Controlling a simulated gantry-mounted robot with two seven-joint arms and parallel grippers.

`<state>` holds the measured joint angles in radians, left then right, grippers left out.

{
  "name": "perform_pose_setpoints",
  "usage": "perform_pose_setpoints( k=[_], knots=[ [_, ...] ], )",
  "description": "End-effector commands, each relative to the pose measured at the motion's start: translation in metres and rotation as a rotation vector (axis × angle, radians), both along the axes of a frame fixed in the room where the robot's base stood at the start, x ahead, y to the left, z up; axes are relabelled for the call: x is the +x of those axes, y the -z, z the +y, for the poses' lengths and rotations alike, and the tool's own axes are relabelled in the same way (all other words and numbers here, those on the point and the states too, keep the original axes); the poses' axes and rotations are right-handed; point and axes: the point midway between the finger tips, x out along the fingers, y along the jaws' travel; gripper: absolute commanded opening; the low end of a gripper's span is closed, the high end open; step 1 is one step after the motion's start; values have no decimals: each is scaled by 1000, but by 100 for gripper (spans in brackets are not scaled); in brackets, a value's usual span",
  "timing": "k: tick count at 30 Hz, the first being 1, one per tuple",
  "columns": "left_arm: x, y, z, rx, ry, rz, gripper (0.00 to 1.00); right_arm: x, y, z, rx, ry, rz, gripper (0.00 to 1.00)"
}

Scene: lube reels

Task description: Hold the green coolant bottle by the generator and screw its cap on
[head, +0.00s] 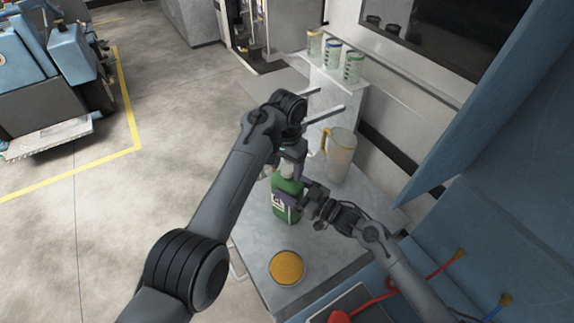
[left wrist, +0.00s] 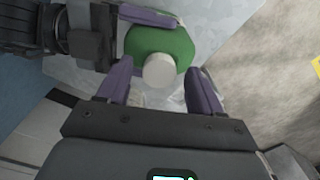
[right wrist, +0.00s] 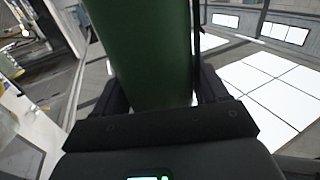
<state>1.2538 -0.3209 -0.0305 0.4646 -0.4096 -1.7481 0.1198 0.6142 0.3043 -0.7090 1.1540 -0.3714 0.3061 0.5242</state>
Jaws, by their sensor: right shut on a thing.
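The green coolant bottle (head: 287,213) stands upright on the grey cabinet top in the head view, its label facing the front. My right gripper (head: 296,193) is shut around its upper body from the right. The bottle's green side fills the space between the right fingers in the right wrist view (right wrist: 155,55), hiding their tips. My left gripper (head: 288,166) is above the bottle, pointing down. In the left wrist view the white cap (left wrist: 160,71) sits over the bottle's top, between the left fingers (left wrist: 160,88), with a gap on each side. Cap threading cannot be seen.
A round tin with an orange-yellow top (head: 286,267) stands in front of the bottle. A clear pitcher (head: 339,155) stands behind it. Several containers (head: 332,54) line a back shelf.

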Motion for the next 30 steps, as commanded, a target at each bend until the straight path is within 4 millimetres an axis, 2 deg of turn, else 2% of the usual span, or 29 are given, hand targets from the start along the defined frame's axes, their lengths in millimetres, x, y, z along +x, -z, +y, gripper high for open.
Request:
perform_pose_setpoints(
  k=[8, 20, 30],
  knots=[
    [0, -4, 0, -1, -1, -1, 65, 0, 0, 0, -1, 0, 1, 0],
    [0, -43, 0, 0, -3, 0, 65, 0, 1, 0, -1, 0, 1, 0],
    [-1, -45, 1, 4, -1, 4, 67, 0, 0, 0, -1, 0, 1, 0]
  ],
)
